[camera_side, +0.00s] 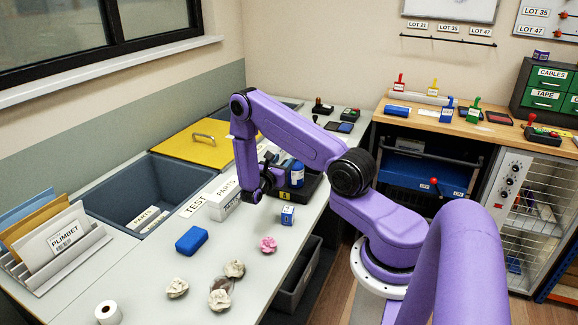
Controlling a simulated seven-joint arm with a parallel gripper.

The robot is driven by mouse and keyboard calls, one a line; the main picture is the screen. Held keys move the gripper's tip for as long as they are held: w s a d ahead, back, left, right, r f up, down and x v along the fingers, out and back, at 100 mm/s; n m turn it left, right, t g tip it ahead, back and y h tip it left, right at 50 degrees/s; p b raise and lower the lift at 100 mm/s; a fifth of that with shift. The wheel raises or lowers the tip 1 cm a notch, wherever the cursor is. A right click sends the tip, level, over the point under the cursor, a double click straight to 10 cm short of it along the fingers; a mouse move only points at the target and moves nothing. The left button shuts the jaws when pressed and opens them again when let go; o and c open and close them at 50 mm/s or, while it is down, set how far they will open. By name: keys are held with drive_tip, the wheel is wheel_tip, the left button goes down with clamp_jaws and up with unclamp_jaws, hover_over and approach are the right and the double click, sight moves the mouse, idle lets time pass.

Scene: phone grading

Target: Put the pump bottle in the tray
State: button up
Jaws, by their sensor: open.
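My gripper (262,190) is open. It hangs pointing down over the grey bench, beside a white box marked PARTS. A blue bottle with a white band (297,175), which looks like the pump bottle, stands just right of the gripper, partly hidden by my arm. A low black tray (311,188) with a yellow label on its front is at the bottle's foot. I cannot tell whether the bottle stands inside the tray or behind its edge. The space between my fingers is too small and dark to see clearly.
The PARTS box (222,204) lies left of the gripper. A small blue box (287,215), blue sponge (192,240), pink crumpled piece (268,244) and pale crumpled pieces (220,300) lie nearer. A sunken grey bin (140,180) and yellow lid (190,146) are left.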

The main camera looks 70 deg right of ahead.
drive_tip(key=s+a+r+m+y, duration=0.1)
drive_tip(key=a+r+m+y, duration=0.2)
drive_tip(key=a+r, duration=0.35)
drive_tip(key=s+a+r+m+y, duration=0.2)
drive_tip(key=a+r, duration=0.1)
drive_tip(key=a, duration=0.7)
drive_tip(key=s+a+r+y, duration=0.2)
drive_tip(key=s+a+y, duration=0.4)
drive_tip(key=s+a, duration=0.4)
drive_tip(key=s+a+r+y, duration=0.2)
drive_tip(key=s+a+y, duration=0.5)
drive_tip(key=s+a, duration=0.3)
drive_tip(key=shift+s+a+r, duration=0.35)
drive_tip(key=shift+a, duration=0.5)
